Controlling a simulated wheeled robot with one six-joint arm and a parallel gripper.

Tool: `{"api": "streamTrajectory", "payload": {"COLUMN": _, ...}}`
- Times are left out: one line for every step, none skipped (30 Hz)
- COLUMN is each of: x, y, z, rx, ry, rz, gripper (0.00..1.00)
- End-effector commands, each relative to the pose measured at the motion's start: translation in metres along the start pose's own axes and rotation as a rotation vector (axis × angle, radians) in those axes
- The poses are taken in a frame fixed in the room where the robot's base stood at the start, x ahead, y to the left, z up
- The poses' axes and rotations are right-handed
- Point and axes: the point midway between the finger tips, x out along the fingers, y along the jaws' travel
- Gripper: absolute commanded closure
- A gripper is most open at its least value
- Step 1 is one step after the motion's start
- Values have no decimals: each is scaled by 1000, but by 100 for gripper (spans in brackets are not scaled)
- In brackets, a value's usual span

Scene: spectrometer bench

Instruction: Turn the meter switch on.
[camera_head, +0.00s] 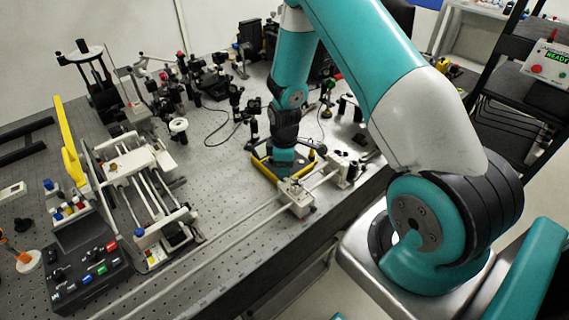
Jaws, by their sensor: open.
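My arm reaches over the bench from the right, and my gripper (284,168) is low over the middle of it, near the front edge. The gripper is open; its fingertips are small and hard to make out. A dark item with a yellow edge (262,169) lies right at the gripper, partly hidden by it; whether they touch I cannot tell. I cannot make out a meter switch or its position.
A white rail device (130,165) stands left of centre, with a long rail (215,232) along the front edge. Several optical mounts (180,75) crowd the back. A box with a green READY display (548,60) is on a rack at the right. Bare perforated bench (225,190) lies between.

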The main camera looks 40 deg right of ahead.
Motion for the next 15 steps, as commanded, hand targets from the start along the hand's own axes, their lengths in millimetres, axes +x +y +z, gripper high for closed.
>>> {"api": "streamTrajectory", "payload": {"x": 2, "y": 0, "z": 0, "rx": 0, "ry": 0, "rz": -1, "gripper": 55}}
{"api": "streamTrajectory", "payload": {"x": 3, "y": 0, "z": 0, "rx": 0, "ry": 0, "rz": -1, "gripper": 55}}
{"api": "streamTrajectory", "payload": {"x": 5, "y": 0, "z": 0, "rx": 0, "ry": 0, "rz": -1, "gripper": 55}}
{"api": "streamTrajectory", "payload": {"x": 5, "y": 0, "z": 0, "rx": 0, "ry": 0, "rz": -1, "gripper": 55}}
{"api": "streamTrajectory", "payload": {"x": 6, "y": 0, "z": 0, "rx": 0, "ry": 0, "rz": 0, "gripper": 55}}
{"api": "streamTrajectory", "payload": {"x": 6, "y": 0, "z": 0, "rx": 0, "ry": 0, "rz": 0, "gripper": 55}}
{"api": "streamTrajectory", "payload": {"x": 6, "y": 0, "z": 0, "rx": 0, "ry": 0, "rz": 0, "gripper": 55}}
{"api": "streamTrajectory", "payload": {"x": 6, "y": 0, "z": 0, "rx": 0, "ry": 0, "rz": 0, "gripper": 55}}
{"api": "streamTrajectory", "payload": {"x": 6, "y": 0, "z": 0, "rx": 0, "ry": 0, "rz": 0, "gripper": 55}}
{"api": "streamTrajectory", "payload": {"x": 6, "y": 0, "z": 0, "rx": 0, "ry": 0, "rz": 0, "gripper": 55}}
{"api": "streamTrajectory", "payload": {"x": 6, "y": 0, "z": 0, "rx": 0, "ry": 0, "rz": 0, "gripper": 57}}
{"api": "streamTrajectory", "payload": {"x": 5, "y": 0, "z": 0, "rx": 0, "ry": 0, "rz": 0, "gripper": 66}}
{"api": "streamTrajectory", "payload": {"x": 5, "y": 0, "z": 0, "rx": 0, "ry": 0, "rz": 0, "gripper": 73}}
{"api": "streamTrajectory", "payload": {"x": 5, "y": 0, "z": 0, "rx": 0, "ry": 0, "rz": 0, "gripper": 80}}
{"api": "streamTrajectory", "payload": {"x": 5, "y": 0, "z": 0, "rx": 0, "ry": 0, "rz": 0, "gripper": 89}}
